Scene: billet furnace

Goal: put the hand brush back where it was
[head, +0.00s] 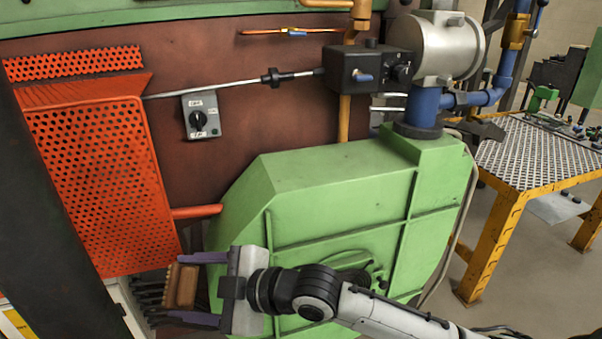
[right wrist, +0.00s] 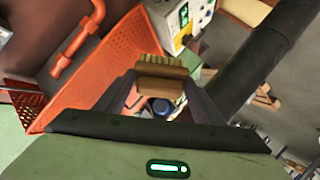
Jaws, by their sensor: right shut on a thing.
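The hand brush (head: 182,287) is a small brown wooden block in the head view, low and left of centre. My right gripper (head: 178,288) is shut on it, one purple finger on each side. In the right wrist view the brush (right wrist: 160,82) sits between the fingertips, with its pale bristles pointing away from the gripper. The brush is held in the air. The spot it came from cannot be told from these views. My left gripper is not in view.
An orange perforated guard (head: 95,170) stands left of the brush. The green housing (head: 335,195) is close beside my right gripper. A grey switch box (head: 201,115) is on the brown wall. A yellow-legged perforated table (head: 540,155) stands at right, with open floor around it.

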